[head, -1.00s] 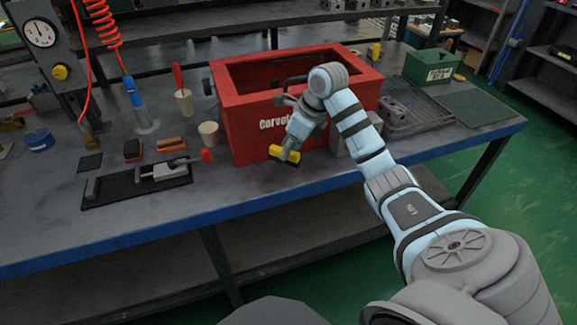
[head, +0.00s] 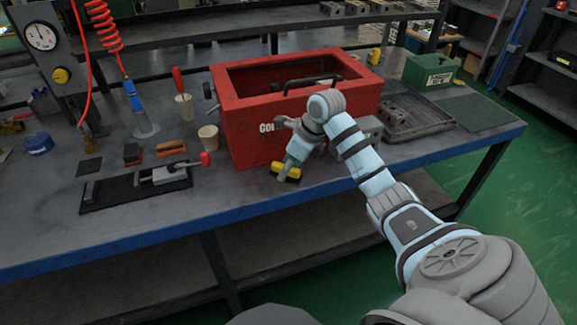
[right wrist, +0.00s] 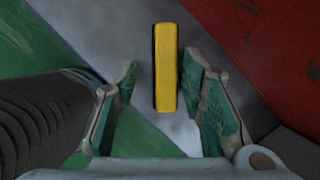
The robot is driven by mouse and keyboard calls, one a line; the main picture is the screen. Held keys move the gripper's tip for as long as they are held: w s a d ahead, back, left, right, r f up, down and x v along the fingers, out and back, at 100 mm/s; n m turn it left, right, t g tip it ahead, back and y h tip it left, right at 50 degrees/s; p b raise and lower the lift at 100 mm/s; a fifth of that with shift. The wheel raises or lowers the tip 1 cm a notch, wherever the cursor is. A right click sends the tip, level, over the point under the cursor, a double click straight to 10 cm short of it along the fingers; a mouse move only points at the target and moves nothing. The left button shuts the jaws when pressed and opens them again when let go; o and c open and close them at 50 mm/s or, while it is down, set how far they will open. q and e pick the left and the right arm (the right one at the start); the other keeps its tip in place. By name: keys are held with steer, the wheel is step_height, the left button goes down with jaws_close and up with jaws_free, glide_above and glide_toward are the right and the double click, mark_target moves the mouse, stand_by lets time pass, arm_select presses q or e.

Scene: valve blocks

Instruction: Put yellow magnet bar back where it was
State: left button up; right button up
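The yellow magnet bar (head: 285,173), with a dark side, is near the table's front edge, in front of the red box (head: 245,145). In the right wrist view the bar (right wrist: 166,68) lies lengthwise between my open fingers, with a gap on both sides. My right gripper (head: 290,164) is just above the bar, pointing down; in the wrist view its fingers (right wrist: 165,112) are spread and empty. Whether the bar rests fully on the tabletop is hard to tell. My left gripper is not in view.
The red box stands close behind my right gripper. A toggle clamp on a black plate (head: 100,205), a beige cup (head: 208,137) and brushes (head: 170,148) lie to the left. A metal tray (head: 415,125) and green box (head: 430,70) are right. The blue front edge (head: 240,208) is near.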

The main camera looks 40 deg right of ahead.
steer(key=shift+r, duration=0.2)
steer(key=p+v, duration=0.2)
steer(key=v, duration=1)
steer(key=shift+d, duration=0.1)
